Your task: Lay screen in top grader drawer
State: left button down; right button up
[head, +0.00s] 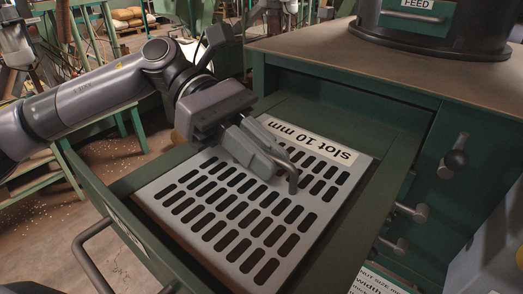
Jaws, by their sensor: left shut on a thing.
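The screen (222,217) is a grey metal plate with rows of long slots and a white label reading "slot 10 mm" (311,142). It lies in or just over the open green top grader drawer (379,205); I cannot tell if it rests fully on the drawer's bottom. My left gripper (270,163) comes in from the upper left, over the label end of the screen, with its fingers shut on a thin bent handle (292,183) of the screen. The fingers hide part of the handle and the plate. My right gripper is out of view.
The green grader cabinet (345,97) stands behind the drawer, with a dark FEED hopper (438,32) on its wooden top. Knobs and lever handles (412,212) stick out at its right. The drawer's bar handle (92,262) is at lower left. Debris lies scattered on the floor at left.

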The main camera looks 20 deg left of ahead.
pick_arm(q)
jog(key=shift+f, duration=0.25)
jog(key=c, duration=1.1)
grip_release()
jog(key=shift+o, duration=0.2)
jog(key=b+v, duration=0.1)
jog(key=v, duration=0.4)
jog(key=shift+w+a+r, duration=0.1)
jog(key=shift+a, duration=0.25)
jog(key=shift+w+a+r, duration=0.2)
jog(key=shift+a+r, duration=0.15)
jog(key=shift+a, duration=0.25)
